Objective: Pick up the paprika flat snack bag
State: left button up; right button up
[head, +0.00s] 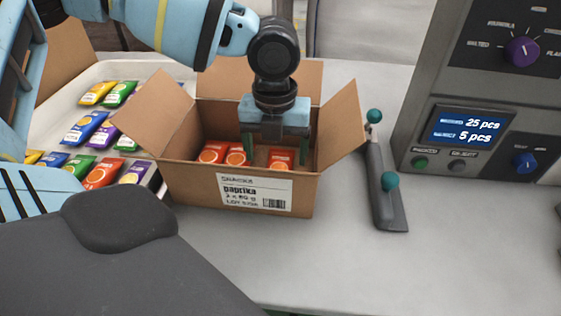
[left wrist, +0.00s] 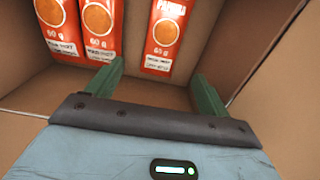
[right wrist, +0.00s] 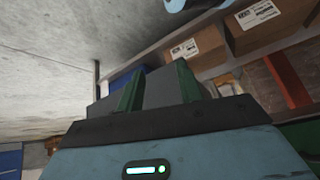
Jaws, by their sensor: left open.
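Three orange-red paprika bags stand inside an open cardboard box labelled "paprika" (head: 182,187): one at the left (head: 212,152), one beside it (head: 237,155), and one apart at the right (head: 281,158). My left gripper (head: 276,155) reaches down into the box, open and empty. In the left wrist view its fingertips (left wrist: 158,78) are spread on either side of the right-hand bag's (left wrist: 165,35) column, with the bag beyond them. I cannot tell whether they touch it. My right gripper (right wrist: 158,75) shows only in its wrist view, with its fingers apart and nothing between them.
A pale tray (head: 150,68) at the left holds several coloured bags, including an orange-red one (head: 103,173). Right of the box lies a dark bar with teal knobs (head: 388,195). A weigher panel (head: 470,90) stands at the right.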

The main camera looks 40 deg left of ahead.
pick_arm(q)
jog(key=shift+d+f, duration=0.15)
jog(key=shift+f, duration=3.3)
jog(key=c, duration=1.1)
notch_tip(320, 180, up, 18)
jog(key=shift+r+p, duration=0.1)
jog(key=shift+p, duration=0.65)
